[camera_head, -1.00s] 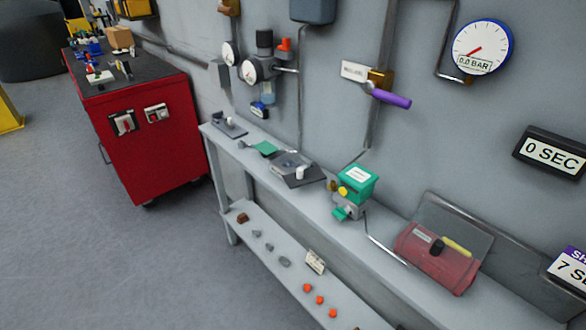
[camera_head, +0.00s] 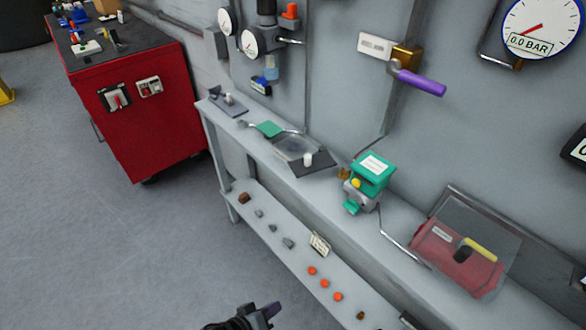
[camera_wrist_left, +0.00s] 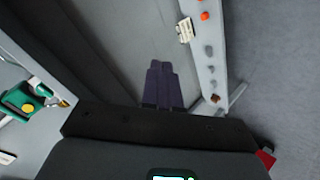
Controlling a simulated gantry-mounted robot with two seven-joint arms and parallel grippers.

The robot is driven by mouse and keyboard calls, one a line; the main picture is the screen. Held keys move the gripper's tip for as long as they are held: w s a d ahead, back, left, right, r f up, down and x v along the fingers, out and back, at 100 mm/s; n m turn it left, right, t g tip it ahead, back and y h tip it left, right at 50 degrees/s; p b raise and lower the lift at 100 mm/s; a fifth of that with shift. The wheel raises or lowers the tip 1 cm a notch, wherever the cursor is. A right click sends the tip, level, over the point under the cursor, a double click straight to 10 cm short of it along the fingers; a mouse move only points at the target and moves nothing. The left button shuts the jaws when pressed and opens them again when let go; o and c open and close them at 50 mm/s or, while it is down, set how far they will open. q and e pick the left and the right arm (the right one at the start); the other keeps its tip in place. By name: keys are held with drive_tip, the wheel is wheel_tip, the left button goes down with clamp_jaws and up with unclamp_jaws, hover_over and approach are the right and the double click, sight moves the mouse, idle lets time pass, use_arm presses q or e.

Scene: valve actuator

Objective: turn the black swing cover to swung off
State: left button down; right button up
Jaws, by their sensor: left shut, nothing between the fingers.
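A flat dark plate with a small white knob (camera_head: 311,165) lies on the bench ledge beside a shallow grey tray (camera_head: 292,146). It looks like the black swing cover, but I cannot be sure of that or see its pivot. My left gripper (camera_head: 272,311) shows at the bottom edge of the head view, well in front of and below the ledge, touching nothing. Its dark fingers are together and empty in the left wrist view (camera_wrist_left: 160,68). My right gripper is not identifiable.
A green-topped valve unit (camera_head: 372,172) stands right of the plate, and a red box under a clear lid (camera_head: 450,260) farther right. A green flap (camera_head: 268,129) lies left. The lower shelf (camera_head: 270,225) holds small parts. The floor in front is clear.

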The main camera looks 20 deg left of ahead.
use_arm(q)
drive_tip(key=w+d+f+n+t+h, duration=0.1)
drive_tip(key=w+n+h, duration=0.15)
drive_tip(key=w, duration=0.25)
drive_tip(key=t+h+p, duration=0.2)
drive_tip(key=h, duration=0.4)
approach(292, 165)
drive_tip(key=w+a+r, duration=0.1)
drive_tip(key=a+r, duration=0.1)
drive_tip(key=a, duration=0.1)
drive_tip(key=b+x, duration=0.2)
drive_tip(key=x, duration=0.6)
drive_tip(key=shift+w+d, duration=0.25)
drive_tip(key=shift+d, duration=2)
